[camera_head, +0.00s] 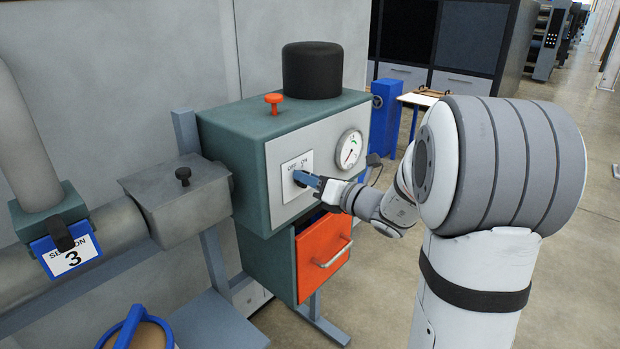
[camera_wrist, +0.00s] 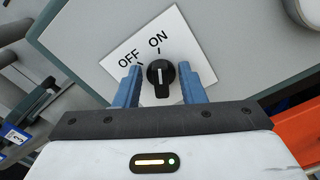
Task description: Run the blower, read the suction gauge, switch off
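The teal blower unit (camera_head: 232,152) has a pale front with a white OFF/ON plate (camera_head: 291,186). In the wrist view the black knob (camera_wrist: 160,78) sits on this plate (camera_wrist: 185,45), its white line pointing up toward the ON mark. My gripper (camera_wrist: 160,82) has its blue fingers on both sides of the knob, with gaps showing; it is open. In the head view my gripper (camera_head: 303,181) is at the plate and hides the knob. The round suction gauge (camera_head: 348,150) is right of the plate; its needle seems to point down-left, and its scale is too small to read.
An orange drawer (camera_head: 322,256) with a handle is below the panel. A red knob (camera_head: 273,102) and black cylinder (camera_head: 312,70) are on top. A grey duct (camera_head: 95,235) with a SECTION 3 tag (camera_head: 70,252) is at left. Open floor (camera_head: 585,220) is at right.

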